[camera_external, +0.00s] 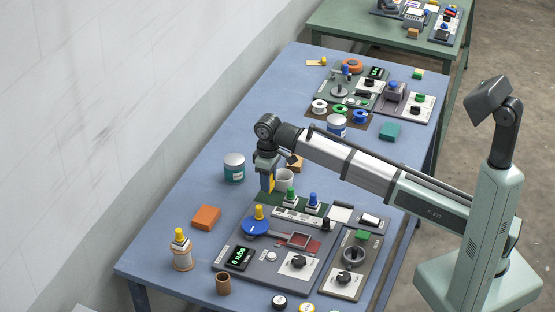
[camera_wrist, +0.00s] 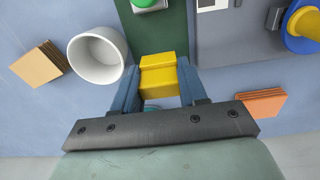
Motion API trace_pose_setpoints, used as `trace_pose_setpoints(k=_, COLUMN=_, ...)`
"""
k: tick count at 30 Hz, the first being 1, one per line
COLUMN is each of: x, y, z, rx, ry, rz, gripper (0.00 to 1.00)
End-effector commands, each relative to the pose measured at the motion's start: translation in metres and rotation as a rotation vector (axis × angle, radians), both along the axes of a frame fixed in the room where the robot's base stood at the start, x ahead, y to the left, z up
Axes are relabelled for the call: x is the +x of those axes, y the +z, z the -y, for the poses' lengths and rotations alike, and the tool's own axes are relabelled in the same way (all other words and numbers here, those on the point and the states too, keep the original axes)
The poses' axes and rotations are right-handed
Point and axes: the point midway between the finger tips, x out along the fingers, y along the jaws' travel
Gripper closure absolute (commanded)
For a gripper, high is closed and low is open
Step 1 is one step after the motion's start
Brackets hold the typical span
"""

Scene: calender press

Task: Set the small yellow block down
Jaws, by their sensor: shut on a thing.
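The small yellow block (camera_external: 267,184) is held between the two blue fingers of my gripper (camera_external: 266,177), which points down beside a white cup (camera_external: 284,180). In the wrist view the yellow block (camera_wrist: 158,77) sits between the fingertips of my gripper (camera_wrist: 157,88), with a finger on each side. The white cup (camera_wrist: 97,58) stands just left of the left finger there, apart from the block. The block overlaps the end of a dark green strip (camera_wrist: 171,30) in that view. I cannot tell whether its underside touches anything.
The control panel (camera_external: 230,263) with a blue disc (camera_external: 256,228) and several knobs lies in front. An orange block (camera_external: 206,217) and a teal-and-white tin (camera_external: 234,168) stand to the left. A tan square stack (camera_wrist: 40,63) is beyond the cup. Bare blue tabletop (camera_external: 205,185) shows at left.

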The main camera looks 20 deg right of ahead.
Motion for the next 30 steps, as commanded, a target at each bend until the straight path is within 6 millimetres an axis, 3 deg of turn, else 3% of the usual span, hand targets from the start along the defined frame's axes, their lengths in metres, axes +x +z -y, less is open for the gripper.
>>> trace_pose_setpoints(k=9, x=0.0, y=-0.034, z=0.0, rx=-0.001, ry=0.001, rz=-0.001, gripper=0.86)
trace_pose_setpoints(k=21, x=0.0, y=-0.037, z=0.0, rx=-0.001, ry=0.001, rz=-0.001, gripper=0.86)
trace_pose_setpoints(k=22, x=0.0, y=-0.037, z=0.0, rx=-0.001, ry=0.001, rz=-0.001, gripper=0.57)
trace_pose_setpoints(k=25, x=0.0, y=-0.037, z=0.0, rx=-0.001, ry=0.001, rz=-0.001, gripper=0.47)
trace_pose_setpoints(k=30, x=0.0, y=-0.037, z=0.0, rx=-0.001, ry=0.001, rz=-0.001, gripper=0.47)
